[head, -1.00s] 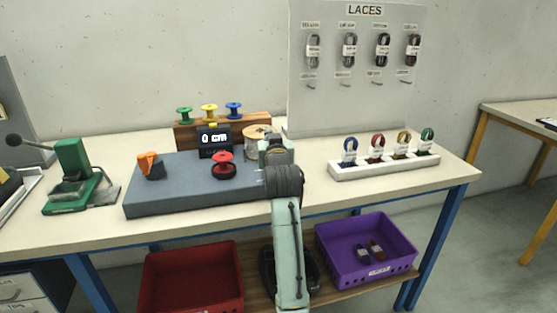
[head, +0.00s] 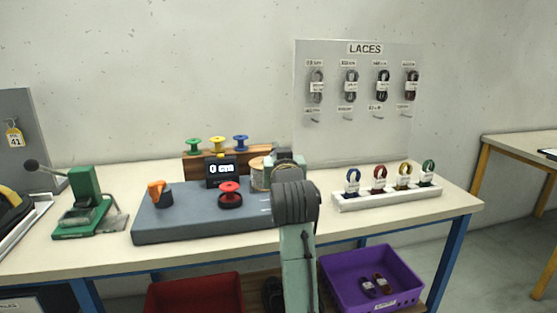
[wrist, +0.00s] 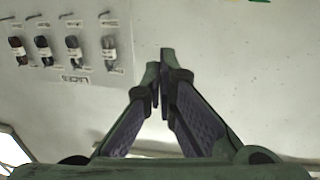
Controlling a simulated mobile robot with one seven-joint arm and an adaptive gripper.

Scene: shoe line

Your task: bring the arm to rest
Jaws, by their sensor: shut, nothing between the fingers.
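My gripper (wrist: 165,65) shows in the wrist view with its two fingers together at the tips and nothing between them. Behind it in that view are the wall and the lace board (wrist: 75,45), which appears upside down. In the head view my arm rises in front of the bench, folded, over the right end of the grey block. The fingers are hidden there behind my own arm.
Below are a red bin (head: 195,295) and a purple bin (head: 400,265).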

